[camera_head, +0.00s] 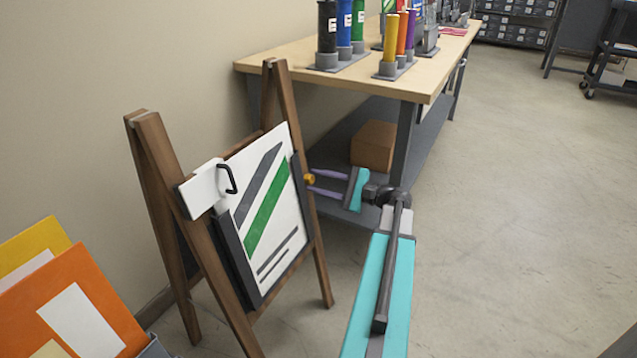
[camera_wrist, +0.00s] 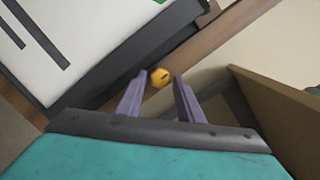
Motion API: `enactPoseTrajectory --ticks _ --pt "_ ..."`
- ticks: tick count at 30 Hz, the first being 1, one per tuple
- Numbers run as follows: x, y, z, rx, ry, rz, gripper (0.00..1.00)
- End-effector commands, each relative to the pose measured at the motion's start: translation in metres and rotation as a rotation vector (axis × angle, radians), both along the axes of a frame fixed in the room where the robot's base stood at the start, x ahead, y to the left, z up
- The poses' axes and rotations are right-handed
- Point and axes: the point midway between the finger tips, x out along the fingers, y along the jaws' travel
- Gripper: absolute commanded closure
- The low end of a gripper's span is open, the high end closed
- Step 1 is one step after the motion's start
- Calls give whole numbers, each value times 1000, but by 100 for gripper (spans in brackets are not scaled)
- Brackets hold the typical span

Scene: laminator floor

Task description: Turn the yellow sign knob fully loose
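The yellow knob (camera_head: 309,179) sits on the right edge of the sign, beside the dark clamp bar on the wooden easel leg. In the wrist view the knob (camera_wrist: 160,77) appears between and just beyond the two purple fingertips. My gripper (camera_head: 312,183) reaches in from the right with its fingers pointing at the knob. In the wrist view my gripper (camera_wrist: 160,80) has its fingers apart, one on each side of the knob, with small gaps showing. The sign (camera_head: 268,205) is a white board with grey and green stripes, held on the easel.
A white latch box with a black handle (camera_head: 205,188) is at the sign's upper left. A wooden workbench (camera_head: 400,75) with coloured rolls stands behind, with a cardboard box (camera_head: 373,146) on its lower shelf. Orange and yellow folders (camera_head: 75,300) are at lower left. Open floor lies to the right.

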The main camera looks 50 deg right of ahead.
Motion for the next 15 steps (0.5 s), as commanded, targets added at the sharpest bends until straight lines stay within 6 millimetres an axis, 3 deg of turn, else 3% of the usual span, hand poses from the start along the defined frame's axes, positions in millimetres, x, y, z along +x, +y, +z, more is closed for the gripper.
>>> enactPoseTrajectory --ticks 1,5,15 --pt "0 0 0 0 0 0 76" --pt "0 0 0 0 0 0 98" --pt "1 1 0 -28 -7 8 98"
